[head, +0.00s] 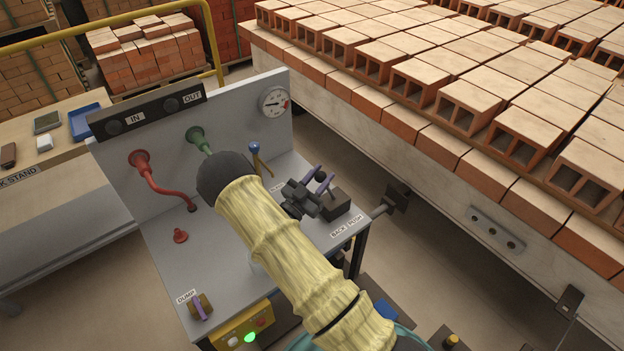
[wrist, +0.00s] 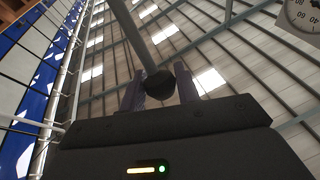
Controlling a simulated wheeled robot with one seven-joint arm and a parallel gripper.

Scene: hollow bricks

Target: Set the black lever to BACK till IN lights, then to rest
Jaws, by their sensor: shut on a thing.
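My gripper (head: 318,179) is at the right side of the grey console (head: 160,238), by the BACK and PUSH labels (head: 346,226). In the wrist view its two purple fingers (wrist: 161,90) are shut on the round black knob of the black lever (wrist: 160,97), and a grey rod runs upward in the picture from it. In the head view the lever is mostly hidden by my gripper; a dark block (head: 338,205) stands beside it. Which way the lever leans is hard to tell. The IN lamp (head: 113,128) and OUT lamp (head: 170,104) both look dark.
A blue-knobbed lever (head: 254,149) stands close left of my gripper. A red hose (head: 150,180), a green hose (head: 197,137) and a DUMP lever (head: 200,306) are on the console. A brick-laden car (head: 440,160) stands close on the right. A gauge (head: 274,102) is on the back panel.

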